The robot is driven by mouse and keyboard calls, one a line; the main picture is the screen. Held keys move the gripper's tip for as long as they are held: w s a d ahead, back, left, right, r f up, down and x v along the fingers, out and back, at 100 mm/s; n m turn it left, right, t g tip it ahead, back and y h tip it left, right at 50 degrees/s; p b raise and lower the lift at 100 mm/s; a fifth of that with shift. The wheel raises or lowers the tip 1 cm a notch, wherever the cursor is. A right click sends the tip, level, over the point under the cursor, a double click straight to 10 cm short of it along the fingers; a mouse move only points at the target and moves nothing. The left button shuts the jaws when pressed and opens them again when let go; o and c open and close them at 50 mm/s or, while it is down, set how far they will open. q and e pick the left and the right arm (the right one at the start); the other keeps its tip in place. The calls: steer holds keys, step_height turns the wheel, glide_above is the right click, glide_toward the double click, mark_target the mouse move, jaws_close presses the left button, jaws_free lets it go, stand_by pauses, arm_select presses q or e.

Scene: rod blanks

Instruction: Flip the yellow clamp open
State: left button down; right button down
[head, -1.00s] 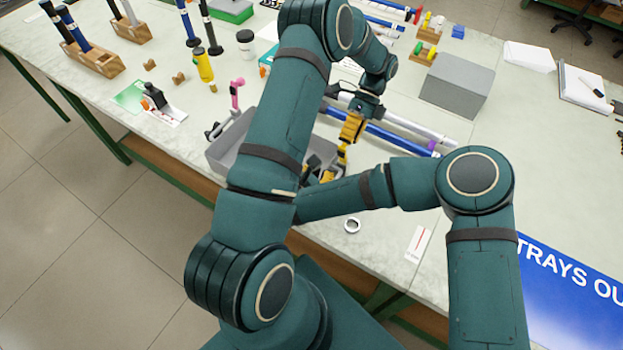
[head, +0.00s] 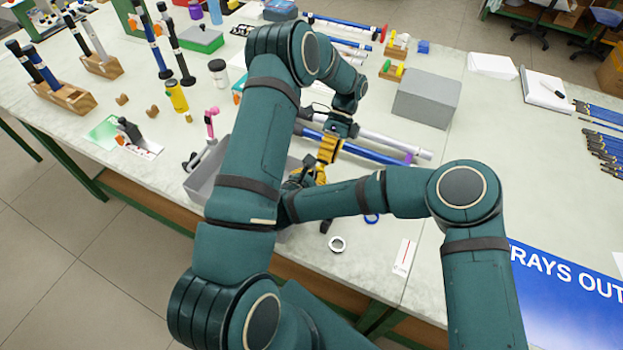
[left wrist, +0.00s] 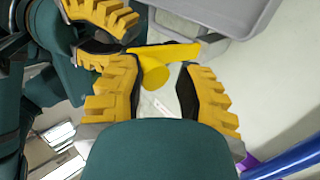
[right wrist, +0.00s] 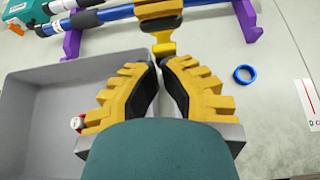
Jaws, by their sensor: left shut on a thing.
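The yellow clamp (left wrist: 156,68) is between the fingertips of my left gripper (left wrist: 163,62), which is shut on it. In the right wrist view the clamp (right wrist: 163,45) is just beyond the tips of my right gripper (right wrist: 160,62). The right fingertips are close together with a thin gap, and nothing clear is between them. Whether the clamp's jaws are open cannot be told.
A grey bin (right wrist: 30,125) lies left of the right gripper. Blue tubes (head: 352,146) rest on purple supports (right wrist: 252,22). A grey box (head: 427,97) stands behind.

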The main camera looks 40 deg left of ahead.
arm_select(q)
steer(key=shift+d+f, duration=0.1)
steer(key=shift+f, duration=0.3)
steer(key=c, duration=0.7)
jaws_free()
steer(key=shift+c, duration=0.2)
steer(key=shift+w, duration=0.2)
steer(key=shift+r, duration=0.15)
